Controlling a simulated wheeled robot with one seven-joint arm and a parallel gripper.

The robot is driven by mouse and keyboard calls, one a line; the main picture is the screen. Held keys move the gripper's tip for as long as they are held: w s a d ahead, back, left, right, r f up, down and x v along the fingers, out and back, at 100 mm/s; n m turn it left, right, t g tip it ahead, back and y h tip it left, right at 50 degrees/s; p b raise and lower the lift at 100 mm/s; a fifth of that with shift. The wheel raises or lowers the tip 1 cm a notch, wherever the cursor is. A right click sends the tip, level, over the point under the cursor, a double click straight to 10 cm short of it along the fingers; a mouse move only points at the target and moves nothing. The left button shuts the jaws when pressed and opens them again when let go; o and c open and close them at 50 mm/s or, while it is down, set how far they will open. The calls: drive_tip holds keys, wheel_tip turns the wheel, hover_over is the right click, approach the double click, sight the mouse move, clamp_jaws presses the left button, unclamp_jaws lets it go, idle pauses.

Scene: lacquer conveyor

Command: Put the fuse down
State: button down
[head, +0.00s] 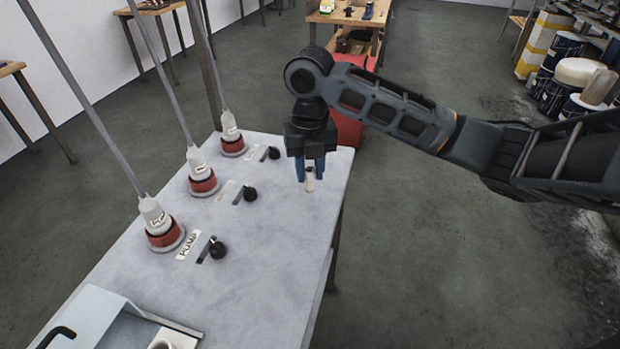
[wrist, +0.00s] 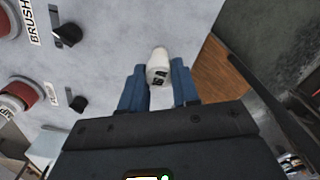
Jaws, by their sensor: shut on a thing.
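The fuse is a small whitish cylinder (wrist: 158,68) with dark lettering on it, part of which reads like "15 A" in the wrist view. It also shows in the head view (head: 310,184) near the table's right edge. My gripper (head: 310,176) points down with its blue fingers on either side of the fuse and is shut on it. In the wrist view the fingers (wrist: 158,85) flank the fuse's lower part. I cannot tell whether the fuse touches the tabletop (head: 270,240).
A grey box (head: 95,318) is at the front left. The table's middle is clear.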

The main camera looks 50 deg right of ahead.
sight(310, 188)
drive_tip(key=shift+f+p, duration=0.3)
drive_tip(key=shift+f, duration=1.5)
drive_tip(key=shift+f, duration=0.1)
drive_tip(key=shift+f, duration=0.15)
drive_tip(key=c, duration=0.8)
unclamp_jaws()
